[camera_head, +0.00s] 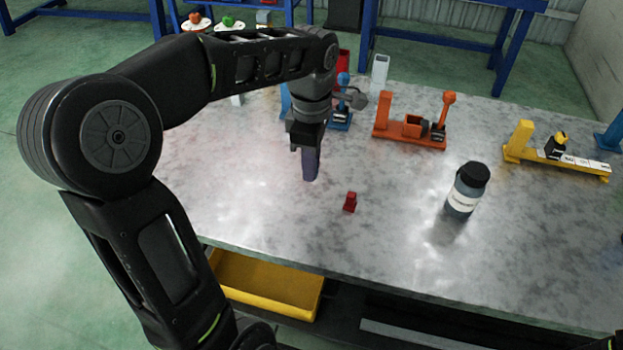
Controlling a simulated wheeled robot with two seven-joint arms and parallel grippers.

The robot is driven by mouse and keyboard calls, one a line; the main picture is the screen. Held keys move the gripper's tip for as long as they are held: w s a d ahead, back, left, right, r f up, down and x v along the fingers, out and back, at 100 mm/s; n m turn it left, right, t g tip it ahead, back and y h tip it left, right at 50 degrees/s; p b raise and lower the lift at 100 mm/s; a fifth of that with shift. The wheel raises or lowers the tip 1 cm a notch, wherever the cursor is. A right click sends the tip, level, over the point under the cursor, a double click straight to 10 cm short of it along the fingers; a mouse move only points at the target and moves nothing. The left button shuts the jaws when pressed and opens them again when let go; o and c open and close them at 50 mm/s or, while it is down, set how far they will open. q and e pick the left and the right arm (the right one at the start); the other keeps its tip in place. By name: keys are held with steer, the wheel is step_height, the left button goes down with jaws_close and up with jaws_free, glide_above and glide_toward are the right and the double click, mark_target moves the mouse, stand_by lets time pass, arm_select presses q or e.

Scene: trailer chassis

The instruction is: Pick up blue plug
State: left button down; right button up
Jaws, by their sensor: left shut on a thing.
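My left gripper (309,166) points down over the left-middle part of the grey table (260,215), just left of the small red plug. It is shut on a dark bluish piece, which looks like the blue plug; the fingers hide most of it. I cannot tell whether it touches the tabletop.
A small red plug (350,202) and a dark bottle with a white label (466,190) stand on the table. Behind are a blue fixture (340,118), an orange fixture (410,135) and a yellow fixture (556,163). A yellow bin (265,285) is below the front edge.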

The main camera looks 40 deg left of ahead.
arm_select(q)
steer(key=shift+r, duration=0.95)
